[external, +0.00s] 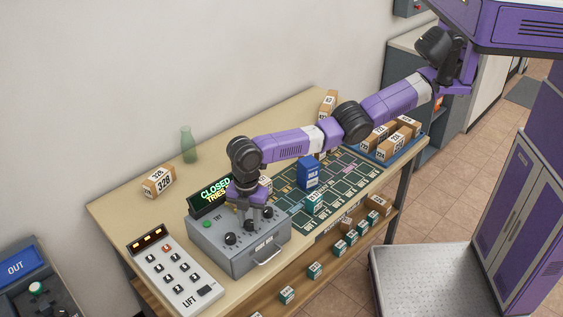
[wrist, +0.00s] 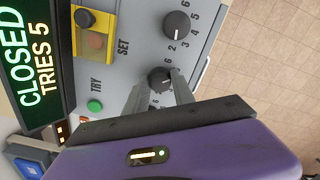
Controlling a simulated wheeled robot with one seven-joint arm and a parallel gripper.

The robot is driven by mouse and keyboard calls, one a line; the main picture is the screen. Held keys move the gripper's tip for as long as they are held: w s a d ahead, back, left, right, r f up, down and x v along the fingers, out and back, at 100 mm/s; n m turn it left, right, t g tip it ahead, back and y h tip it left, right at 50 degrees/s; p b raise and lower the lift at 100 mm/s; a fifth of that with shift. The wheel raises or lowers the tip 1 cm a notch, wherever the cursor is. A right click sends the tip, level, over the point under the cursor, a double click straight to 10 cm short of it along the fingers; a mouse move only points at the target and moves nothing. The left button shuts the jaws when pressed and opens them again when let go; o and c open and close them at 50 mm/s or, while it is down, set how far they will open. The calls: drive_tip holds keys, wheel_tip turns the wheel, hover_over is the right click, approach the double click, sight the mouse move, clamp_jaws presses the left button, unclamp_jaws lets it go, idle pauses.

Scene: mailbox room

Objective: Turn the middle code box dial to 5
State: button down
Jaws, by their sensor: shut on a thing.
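The grey code box (external: 215,252) stands on the table with a row of black dials on its top. My gripper (external: 249,217) points down at the middle dial (external: 250,227). In the wrist view, my gripper's fingers (wrist: 158,90) are shut on the sides of the middle dial (wrist: 160,77). Numbers ring this dial, partly covered by the fingers, and I cannot tell which one it points to. The right dial (wrist: 176,25) is clear of the fingers. The left dial (external: 231,239) is hidden in the wrist view. The display (wrist: 32,65) reads CLOSED, TRIES 5.
A LIFT keypad panel (external: 172,270) lies at left. A blue box (external: 308,173) and a green grid mat (external: 345,180) are to the right. A green bottle (external: 188,147) stands behind.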

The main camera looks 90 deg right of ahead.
sight(250, 222)
idle(0.3)
drive_tip(key=c, duration=1.1)
unclamp_jaws()
drive_tip(key=shift+o, duration=0.2)
wheel_tip(250, 222, up, 8)
drive_tip(key=shift+f+b, duration=0.1)
drive_tip(key=shift+b, duration=0.4)
